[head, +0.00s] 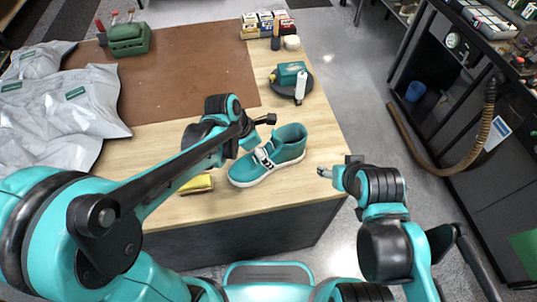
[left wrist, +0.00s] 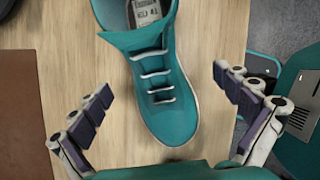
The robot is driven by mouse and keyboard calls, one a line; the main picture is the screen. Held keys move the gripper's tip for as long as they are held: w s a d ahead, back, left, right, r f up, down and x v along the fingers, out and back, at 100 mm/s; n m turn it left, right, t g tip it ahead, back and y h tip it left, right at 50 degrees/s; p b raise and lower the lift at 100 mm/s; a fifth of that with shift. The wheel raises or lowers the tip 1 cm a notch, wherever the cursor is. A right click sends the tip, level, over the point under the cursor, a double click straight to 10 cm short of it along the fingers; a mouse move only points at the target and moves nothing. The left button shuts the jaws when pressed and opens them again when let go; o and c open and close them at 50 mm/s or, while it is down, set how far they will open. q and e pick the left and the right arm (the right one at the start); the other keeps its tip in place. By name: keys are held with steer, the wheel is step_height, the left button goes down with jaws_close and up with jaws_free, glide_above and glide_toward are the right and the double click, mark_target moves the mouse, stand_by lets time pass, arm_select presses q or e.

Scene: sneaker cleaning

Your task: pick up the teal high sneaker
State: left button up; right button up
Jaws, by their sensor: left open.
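The teal high sneaker (head: 283,153) stands upright on the wooden table near its front edge, toe to the lower left in the head view. In the left wrist view the sneaker (left wrist: 165,105) lies between the spread fingers, laces up, toe toward my palm. My left gripper (head: 263,157) is over the sneaker's toe and lace area, open; in the left wrist view its fingers (left wrist: 158,88) are apart on both sides and do not visibly touch it. My right gripper (head: 324,172) is to the right of the sneaker, beyond the table edge; its finger gap is too small to tell.
A yellow item (head: 196,184) lies left of the sneaker, partly behind my arm. A dark round turntable (head: 300,92) with a teal box (head: 290,73) stands behind. A brown mat (head: 180,75) and grey bags (head: 55,110) cover the left. The wood (head: 325,135) right of the sneaker is bare.

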mark_target(267, 152)
arm_select(q)
steer(key=b+x, duration=0.1)
steer(key=x, duration=0.1)
steer(key=b+x, duration=0.1)
steer(key=x, duration=0.4)
steer(key=shift+w+a+f+b, duration=0.15)
steer(key=shift+w+a+b, duration=0.05)
steer(key=shift+a+b, duration=0.2)
steer(key=shift+d+f, duration=0.25)
steer(key=shift+f, duration=0.05)
steer(key=shift+r, duration=0.1)
steer(key=c, duration=1.7)
steer(key=shift+c, duration=0.2)
